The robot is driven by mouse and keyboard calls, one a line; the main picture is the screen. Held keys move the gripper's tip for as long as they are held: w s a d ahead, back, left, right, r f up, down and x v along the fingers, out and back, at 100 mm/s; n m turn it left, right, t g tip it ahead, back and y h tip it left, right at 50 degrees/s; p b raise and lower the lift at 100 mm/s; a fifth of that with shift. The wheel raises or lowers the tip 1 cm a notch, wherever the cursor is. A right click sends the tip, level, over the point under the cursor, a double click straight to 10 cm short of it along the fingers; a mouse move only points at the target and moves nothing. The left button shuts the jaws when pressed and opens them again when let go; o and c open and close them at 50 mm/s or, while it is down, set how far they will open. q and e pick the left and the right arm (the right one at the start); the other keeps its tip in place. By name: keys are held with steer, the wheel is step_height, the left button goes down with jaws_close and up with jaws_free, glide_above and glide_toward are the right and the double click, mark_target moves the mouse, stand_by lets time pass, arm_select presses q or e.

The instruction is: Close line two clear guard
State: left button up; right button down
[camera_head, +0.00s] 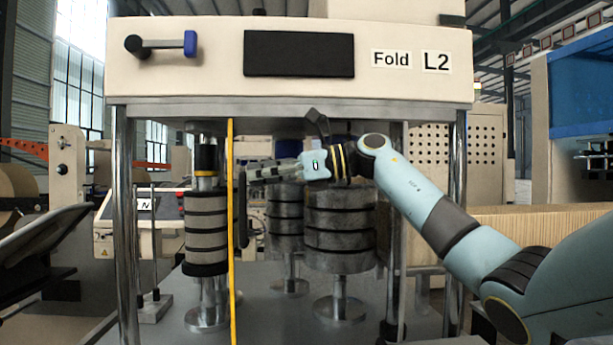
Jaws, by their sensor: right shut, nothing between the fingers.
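The line two machine (200,75) carries the labels "Fold" and "L2" on its pale top housing. Its clear guard shows nearly edge-on as a thin upright yellow edge (232,270) standing out from the machine front, so it is open. A dark upright handle (243,207) is on the right side of this edge. My right gripper (250,175) comes in from the right and points left, shut and empty, with its tips close to the handle and guard. I cannot tell if they touch. My left gripper is not in view.
Banded rollers (206,230) and larger drums (340,230) stand inside the machine frame behind the guard. Chrome posts (127,220) bound the frame. A brown slatted box (545,222) stands at the right. A machine with a control panel (146,208) is at the left.

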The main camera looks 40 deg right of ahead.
steer(key=a+r+x, duration=0.1)
steer(key=x, duration=0.9)
steer(key=s+r+b+x, duration=0.1)
steer(key=r+x, duration=0.1)
steer(key=x, duration=0.7)
steer(key=shift+a, duration=0.7)
